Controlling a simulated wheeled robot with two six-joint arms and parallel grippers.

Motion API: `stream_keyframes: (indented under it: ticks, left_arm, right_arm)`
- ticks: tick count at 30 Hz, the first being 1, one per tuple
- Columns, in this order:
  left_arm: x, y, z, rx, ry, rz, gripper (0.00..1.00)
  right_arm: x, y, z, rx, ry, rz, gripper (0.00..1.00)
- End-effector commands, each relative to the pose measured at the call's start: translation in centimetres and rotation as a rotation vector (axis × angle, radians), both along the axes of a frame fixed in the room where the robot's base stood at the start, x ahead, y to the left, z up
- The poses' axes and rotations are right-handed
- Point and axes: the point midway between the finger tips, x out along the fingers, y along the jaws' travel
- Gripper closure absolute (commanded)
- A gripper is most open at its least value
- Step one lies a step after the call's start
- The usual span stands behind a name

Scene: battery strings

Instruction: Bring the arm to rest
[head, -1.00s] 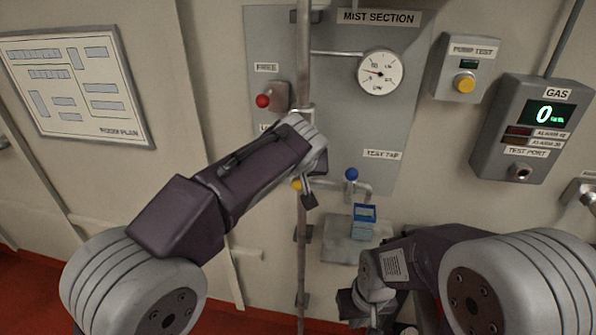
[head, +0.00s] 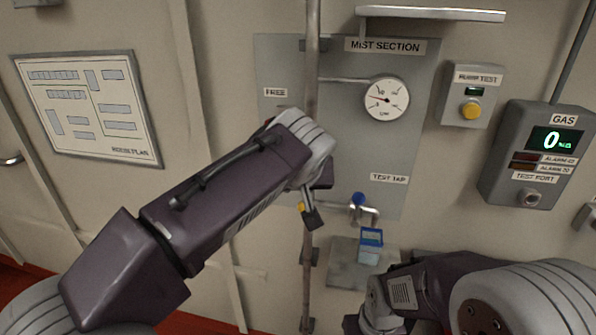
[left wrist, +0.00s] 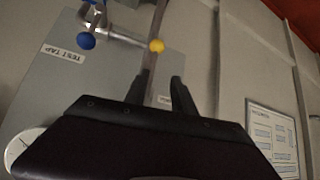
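My left arm crosses the head view from the lower left. Its wrist is in front of the vertical pipe (head: 312,60), beside the grey panel (head: 350,130). The left gripper (head: 312,217) points down and is partly hidden by the wrist. In the left wrist view its two fingers (left wrist: 161,92) stand apart with nothing held; the pipe and a yellow ball knob (left wrist: 156,45) show beyond them. My right arm is folded low at the right; its gripper (head: 356,325) is at the bottom edge, mostly cut off.
A blue-knobbed test tap (head: 358,199) is above a small blue-topped device (head: 370,246) on a grey shelf (head: 345,270). A gauge (head: 386,98), pump test box (head: 471,95) and gas box (head: 540,155) reading 0 are on the wall. A framed plan (head: 90,108) hangs left.

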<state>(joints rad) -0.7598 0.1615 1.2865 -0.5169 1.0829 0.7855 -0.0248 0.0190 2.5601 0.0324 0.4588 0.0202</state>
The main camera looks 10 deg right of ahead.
Motion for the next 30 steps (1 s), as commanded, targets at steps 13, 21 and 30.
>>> stream_keyframes:
  ticks: [13, 21, 30]
  left_arm:
    - [-7.7, 24.5, -17.5, 0.031, 0.54, 0.394, 0.69]
    - [-19.4, 23.3, -27.5, -0.017, 0.734, 0.178, 0.69]
    - [-18.0, 23.1, -27.3, 0.016, 0.684, 0.088, 0.69]
  right_arm:
    - [0.0, 0.0, 4.7, 0.0, 0.0, 0.0, 1.0]
    - [0.0, 0.0, 4.8, 0.0, 0.0, 0.0, 1.0]
    - [0.0, 0.0, 4.8, 0.0, 0.0, 0.0, 1.0]
